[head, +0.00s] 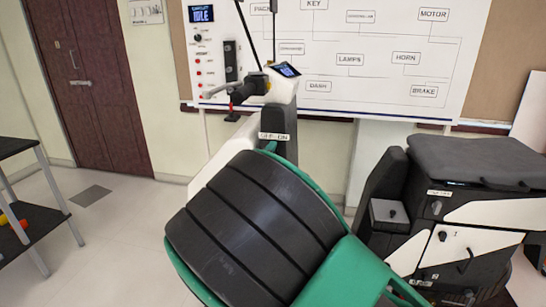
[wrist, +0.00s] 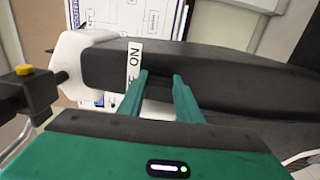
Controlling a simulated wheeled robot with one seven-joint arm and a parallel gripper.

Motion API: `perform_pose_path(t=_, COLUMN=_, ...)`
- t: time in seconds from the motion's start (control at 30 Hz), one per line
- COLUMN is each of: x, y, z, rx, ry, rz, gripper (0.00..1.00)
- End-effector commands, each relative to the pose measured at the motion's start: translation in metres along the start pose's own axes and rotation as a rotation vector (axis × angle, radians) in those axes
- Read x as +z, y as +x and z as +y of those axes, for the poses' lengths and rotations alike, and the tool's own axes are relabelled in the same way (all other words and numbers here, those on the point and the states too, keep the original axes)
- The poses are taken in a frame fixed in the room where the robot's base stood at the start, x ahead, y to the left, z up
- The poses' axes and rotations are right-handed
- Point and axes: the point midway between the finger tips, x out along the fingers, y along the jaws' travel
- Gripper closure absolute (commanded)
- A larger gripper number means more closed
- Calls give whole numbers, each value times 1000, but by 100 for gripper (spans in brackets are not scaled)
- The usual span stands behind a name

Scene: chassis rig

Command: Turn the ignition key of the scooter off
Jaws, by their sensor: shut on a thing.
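The scooter's dark steering column (head: 292,128) carries a white OFF–ON label (head: 274,136). In the wrist view the ON end of this label (wrist: 134,62) shows, with the rest partly covered by a finger. My gripper (wrist: 160,77) has its two green fingertips against the dark column just beside the label, shut on the ignition key. The key itself is hidden between and beyond the fingers, so its angle cannot be told. In the head view my green and black arm hides most of the gripper.
The scooter's handlebar (head: 250,87) and lit dash display (head: 287,70) stand just above the column. The scooter's seat (head: 470,160) and body are at right. A wiring board (head: 350,30) hangs behind, its small screen reading IDLE. A dark shelf (head: 30,220) is at left; floor between is clear.

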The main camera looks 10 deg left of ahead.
Motion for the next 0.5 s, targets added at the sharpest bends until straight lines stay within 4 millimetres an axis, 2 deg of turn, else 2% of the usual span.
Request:
perform_pose_path(t=0.17, x=-4, y=-2, z=-4, rx=-6, ry=-1, rz=8, gripper=91)
perform_pose_path(t=0.2, x=-4, y=-2, z=-4, rx=-6, ry=-1, rz=8, gripper=62)
perform_pose_path(t=0.27, x=-4, y=-2, z=-3, rx=-6, ry=-1, rz=7, gripper=50)
perform_pose_path(t=0.5, x=-2, y=-1, z=-2, rx=-3, ry=0, rz=3, gripper=50)
